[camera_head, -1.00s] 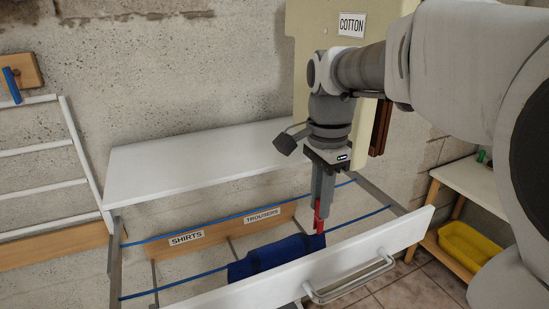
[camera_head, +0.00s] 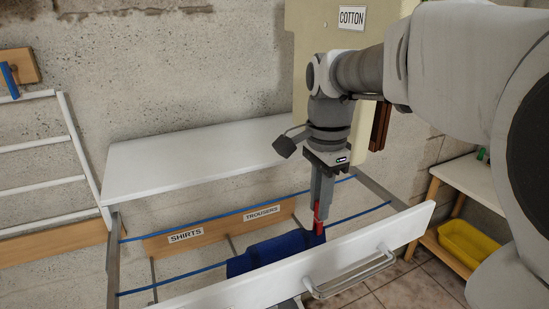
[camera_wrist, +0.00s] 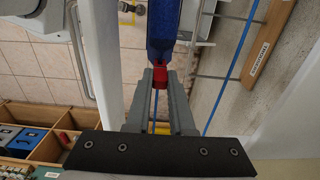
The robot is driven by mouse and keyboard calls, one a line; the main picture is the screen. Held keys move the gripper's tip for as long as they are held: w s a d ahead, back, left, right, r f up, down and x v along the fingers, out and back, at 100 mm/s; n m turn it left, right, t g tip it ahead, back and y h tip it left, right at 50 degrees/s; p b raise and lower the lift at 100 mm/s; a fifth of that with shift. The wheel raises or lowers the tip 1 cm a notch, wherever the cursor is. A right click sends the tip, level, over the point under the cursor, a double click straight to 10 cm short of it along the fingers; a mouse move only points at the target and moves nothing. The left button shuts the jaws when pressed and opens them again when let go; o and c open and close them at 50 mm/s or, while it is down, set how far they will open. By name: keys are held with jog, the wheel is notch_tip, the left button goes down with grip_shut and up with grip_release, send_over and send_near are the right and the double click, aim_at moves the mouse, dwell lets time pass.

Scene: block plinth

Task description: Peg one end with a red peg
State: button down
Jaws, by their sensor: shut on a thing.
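My gripper (camera_head: 320,206) points down over the drawer-like rack and is shut on a red peg (camera_head: 318,222). The peg also shows between the fingertips in the wrist view (camera_wrist: 160,77). The peg's lower end is at the right end of a dark blue cloth (camera_head: 272,250), which hangs over the front blue line (camera_head: 205,271). In the wrist view the cloth (camera_wrist: 163,30) lies straight beyond the peg, touching it or very close. I cannot tell whether the peg's jaws straddle the cloth and line.
A white front panel with a handle (camera_head: 352,277) runs close in front of the cloth. Behind are the back blue line and a board labelled SHIRTS (camera_head: 186,236) and TROUSERS. A white shelf (camera_head: 200,158) stands behind. A yellow tub (camera_head: 470,246) is at right.

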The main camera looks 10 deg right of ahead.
jog(key=shift+f+b, duration=0.7)
jog(key=shift+f, duration=0.4)
jog(key=c, duration=0.7)
grip_release()
jog(key=shift+o, duration=0.2)
jog(key=o, duration=0.4)
jog(key=shift+o, duration=0.2)
jog(key=shift+r, duration=0.2)
notch_tip(320, 180, up, 5)
jog(key=p, duration=0.4)
jog(key=shift+p, duration=0.3)
jog(key=shift+f, duration=0.15)
